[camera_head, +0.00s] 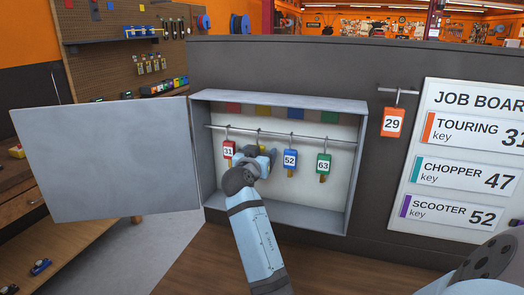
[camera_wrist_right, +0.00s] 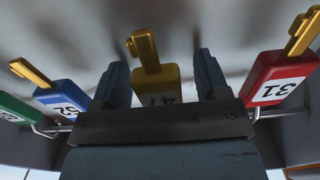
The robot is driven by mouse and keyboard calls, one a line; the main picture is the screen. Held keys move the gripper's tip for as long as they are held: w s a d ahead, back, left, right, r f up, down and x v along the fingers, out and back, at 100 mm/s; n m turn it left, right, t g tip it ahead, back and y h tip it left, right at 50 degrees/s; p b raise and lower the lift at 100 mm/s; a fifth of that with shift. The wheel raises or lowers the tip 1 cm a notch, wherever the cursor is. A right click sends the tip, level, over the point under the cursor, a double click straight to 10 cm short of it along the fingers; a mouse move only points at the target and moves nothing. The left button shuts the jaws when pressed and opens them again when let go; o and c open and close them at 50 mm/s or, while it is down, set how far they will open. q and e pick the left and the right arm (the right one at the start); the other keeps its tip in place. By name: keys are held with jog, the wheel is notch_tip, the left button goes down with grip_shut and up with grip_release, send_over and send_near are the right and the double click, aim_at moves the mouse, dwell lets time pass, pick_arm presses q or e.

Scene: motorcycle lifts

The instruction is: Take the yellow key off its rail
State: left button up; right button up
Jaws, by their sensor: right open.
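The yellow key (camera_wrist_right: 155,82) hangs from the rail in the open wall cabinet, its tag number partly covered by my gripper. In the head view only a bit of yellow (camera_head: 262,148) shows behind my right gripper (camera_head: 259,155). In the right wrist view, upside down, the open right gripper (camera_wrist_right: 160,64) has one finger on each side of the yellow tag, with gaps showing. The rail (camera_head: 285,138) runs across the cabinet. My left gripper is not in view.
Red key 31 (camera_head: 228,149) hangs left of the gripper; blue key 52 (camera_head: 290,159) and green key 63 (camera_head: 323,163) hang to the right. The cabinet door (camera_head: 110,160) stands open at left. Orange key 29 (camera_head: 393,122) hangs outside, beside the job board (camera_head: 470,160).

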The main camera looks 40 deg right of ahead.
jog(key=shift+w+d+f, duration=0.1)
jog(key=shift+w+d, duration=0.1)
jog(key=shift+d, duration=0.2)
jog(key=shift+s+a, duration=0.1)
jog(key=shift+a, duration=0.1)
jog(key=shift+c, duration=0.7)
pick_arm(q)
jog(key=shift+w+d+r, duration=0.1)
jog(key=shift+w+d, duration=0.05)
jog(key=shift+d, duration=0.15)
pick_arm(e)
jog(key=c, duration=0.8)
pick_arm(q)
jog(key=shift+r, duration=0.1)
pick_arm(e)
jog(key=shift+d+r, duration=0.1)
jog(key=shift+r, duration=0.2)
